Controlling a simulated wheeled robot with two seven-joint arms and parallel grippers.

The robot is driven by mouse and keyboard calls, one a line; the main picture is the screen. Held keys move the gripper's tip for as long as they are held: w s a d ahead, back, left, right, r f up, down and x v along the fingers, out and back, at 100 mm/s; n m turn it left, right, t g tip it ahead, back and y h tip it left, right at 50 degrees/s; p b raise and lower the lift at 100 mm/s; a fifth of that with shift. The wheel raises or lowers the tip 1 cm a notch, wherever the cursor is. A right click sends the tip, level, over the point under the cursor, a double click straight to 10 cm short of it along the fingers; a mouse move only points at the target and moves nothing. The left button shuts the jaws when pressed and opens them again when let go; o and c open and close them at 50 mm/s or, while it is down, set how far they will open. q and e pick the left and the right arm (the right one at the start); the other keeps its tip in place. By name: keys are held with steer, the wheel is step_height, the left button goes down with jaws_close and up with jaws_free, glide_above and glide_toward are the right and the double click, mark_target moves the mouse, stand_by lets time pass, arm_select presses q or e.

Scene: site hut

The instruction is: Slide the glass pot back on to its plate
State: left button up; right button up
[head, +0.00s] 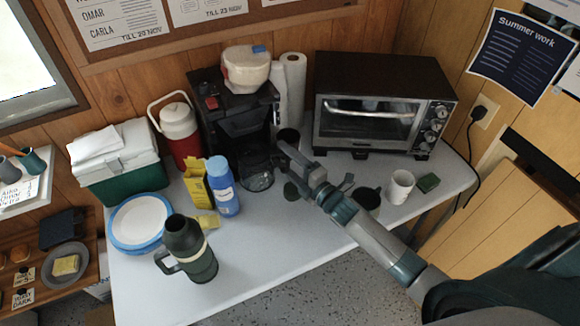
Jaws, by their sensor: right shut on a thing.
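The glass pot (257,177) has a dark top and clear sides. It stands at the front right of the black coffee maker (205,120), close to its base. The plate inside the coffee maker is hidden from this angle, so I cannot tell how far the pot sits from it. My right gripper (283,157) reaches in from the right and is shut at the pot's right side, on what looks like its handle; the fingers cover that part. My left gripper is not in view.
A blue bottle (223,188) and yellow carton (195,182) stand just left of the pot. A toaster oven (385,75) is at the back right. A white mug (401,187) stands below it. A green flask (190,250) is near the front edge.

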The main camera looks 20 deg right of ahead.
steer(key=b+x, duration=0.1)
steer(key=x, duration=0.1)
steer(key=d+b+x, duration=0.1)
steer(key=x, duration=0.2)
steer(key=d+b+x, duration=0.1)
steer(key=x, duration=0.2)
steer(key=shift+w+f+b, duration=0.1)
steer(key=shift+w+b, duration=0.2)
steer(key=shift+w, duration=0.1)
steer(key=shift+b+x, duration=0.4)
steer(key=shift+x, duration=0.35)
steer(key=shift+w+d+b, duration=0.1)
steer(key=shift+w+b, duration=0.2)
steer(key=shift+w, duration=0.4)
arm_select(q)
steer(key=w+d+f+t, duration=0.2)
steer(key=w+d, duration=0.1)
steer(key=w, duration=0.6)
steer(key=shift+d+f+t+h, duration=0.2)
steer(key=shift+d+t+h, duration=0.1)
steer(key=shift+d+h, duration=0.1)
arm_select(e)
steer(key=shift+w, duration=0.1)
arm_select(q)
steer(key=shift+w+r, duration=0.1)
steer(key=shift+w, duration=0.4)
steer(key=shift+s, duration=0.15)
